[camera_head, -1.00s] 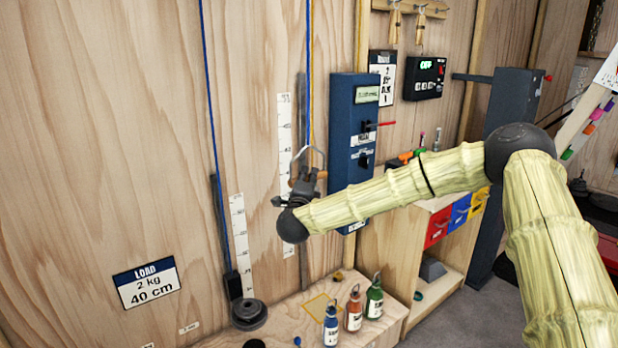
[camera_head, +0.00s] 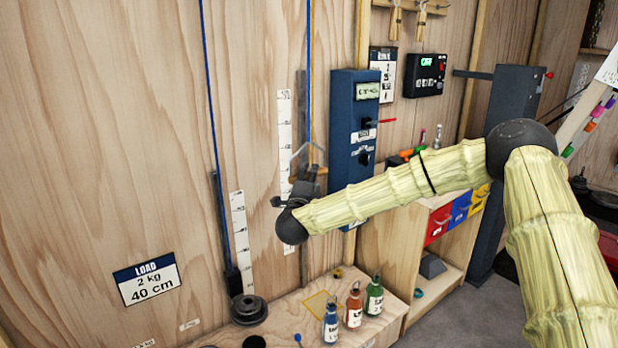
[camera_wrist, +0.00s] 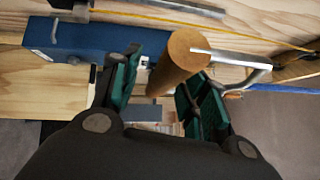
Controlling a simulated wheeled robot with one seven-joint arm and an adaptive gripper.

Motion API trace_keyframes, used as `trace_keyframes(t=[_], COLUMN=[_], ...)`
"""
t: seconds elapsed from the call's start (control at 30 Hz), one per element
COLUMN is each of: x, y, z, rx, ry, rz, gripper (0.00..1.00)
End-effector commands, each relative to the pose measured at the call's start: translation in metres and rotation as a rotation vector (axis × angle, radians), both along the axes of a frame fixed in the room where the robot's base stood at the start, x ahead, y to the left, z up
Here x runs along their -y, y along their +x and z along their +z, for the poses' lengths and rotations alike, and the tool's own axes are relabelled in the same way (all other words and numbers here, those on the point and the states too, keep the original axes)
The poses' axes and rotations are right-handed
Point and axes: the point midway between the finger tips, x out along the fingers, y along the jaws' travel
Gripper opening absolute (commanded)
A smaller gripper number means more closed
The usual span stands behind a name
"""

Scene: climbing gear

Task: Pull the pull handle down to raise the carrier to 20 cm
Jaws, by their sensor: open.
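The pull handle is a round wooden grip (camera_wrist: 178,58) on a bent metal bracket (camera_wrist: 235,62) in the wrist view. My gripper (camera_wrist: 163,98) is open, its green-padded fingers on either side of the handle's near end. I cannot tell whether they touch it. In the head view my gripper (camera_head: 304,172) is beside the wall scale, and the handle (camera_head: 321,171) is mostly hidden behind it. The carrier (camera_head: 248,310), with dark round weights, is low at the left wall, at the foot of a scale (camera_head: 240,240) and below a blue rope (camera_head: 213,110).
A blue control box (camera_head: 354,110) is on the wall just right of my gripper. Several small bottles (camera_head: 353,306) stand on the wooden bench below. A load sign (camera_head: 147,279) reads 2 kg, 40 cm. The wall left of the rope is mostly bare.

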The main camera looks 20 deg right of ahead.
Motion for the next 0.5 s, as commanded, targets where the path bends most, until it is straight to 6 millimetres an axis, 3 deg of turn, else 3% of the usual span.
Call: trace_keyframes(t=[0.5], x=[-0.038], y=[-0.078], z=[-0.014], rx=[-0.004], ry=[0.0], rz=[0.003], gripper=[0.44])
